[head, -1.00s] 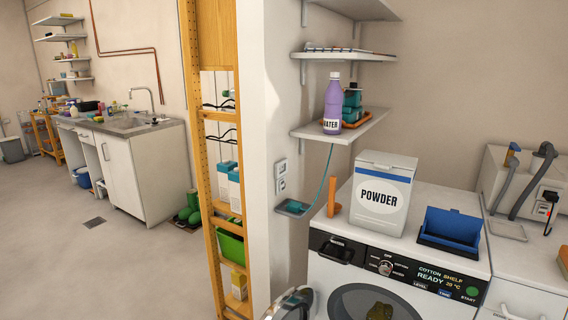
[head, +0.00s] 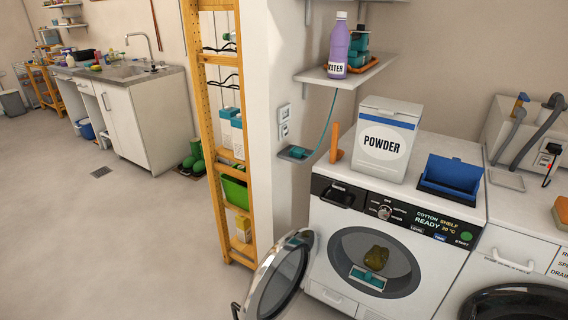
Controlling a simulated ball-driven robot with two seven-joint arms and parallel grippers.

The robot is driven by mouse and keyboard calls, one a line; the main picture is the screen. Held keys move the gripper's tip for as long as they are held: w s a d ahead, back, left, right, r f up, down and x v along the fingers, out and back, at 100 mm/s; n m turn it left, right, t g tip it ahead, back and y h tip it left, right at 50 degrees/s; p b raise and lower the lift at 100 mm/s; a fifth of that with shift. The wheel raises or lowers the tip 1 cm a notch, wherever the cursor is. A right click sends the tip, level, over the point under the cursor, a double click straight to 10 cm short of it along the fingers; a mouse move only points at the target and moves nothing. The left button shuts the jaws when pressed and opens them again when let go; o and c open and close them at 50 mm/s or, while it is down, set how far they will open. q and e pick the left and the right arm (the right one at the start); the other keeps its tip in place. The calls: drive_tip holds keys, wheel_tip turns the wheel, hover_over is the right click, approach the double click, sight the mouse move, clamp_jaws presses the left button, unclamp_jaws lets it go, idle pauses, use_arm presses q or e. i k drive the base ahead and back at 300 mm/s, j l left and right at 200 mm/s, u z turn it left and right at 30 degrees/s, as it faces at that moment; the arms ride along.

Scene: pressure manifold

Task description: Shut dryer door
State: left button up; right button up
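The white dryer (head: 330,220) stands at the lower middle right, its panel reading "COTTON SHELF READY 20 °C". Its round glass door (head: 281,277) is swung wide open to the left of the drum opening. The drum opening (head: 345,250) is uncovered, with a dark olive item (head: 376,258) and a teal and white piece (head: 368,278) showing in it. A small dark part shows at the door's lower left edge; I cannot tell what it is. Neither of my grippers is in view.
A powder box (head: 384,140) and a blue open bin (head: 451,177) stand on the dryer. A second white machine (head: 520,225) is at the right. A wooden shelf rack (head: 223,130) and wall end lie behind the door. The floor (head: 130,240) at left is clear.

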sight(279, 279)
drive_tip(key=i+j+z, duration=0.1)
drive_tip(key=z, duration=0.6)
drive_tip(key=i+j+z, duration=0.25)
drive_tip(key=j, duration=0.25)
drive_tip(key=j+z, duration=0.3)
drive_tip(key=j, duration=0.25)
drive_tip(key=j+z, duration=0.25)
drive_tip(key=j, duration=0.7)
drive_tip(key=k+j, duration=0.15)
drive_tip(key=j, duration=0.6)
drive_tip(key=k+j+z, duration=0.15)
drive_tip(key=k, duration=0.05)
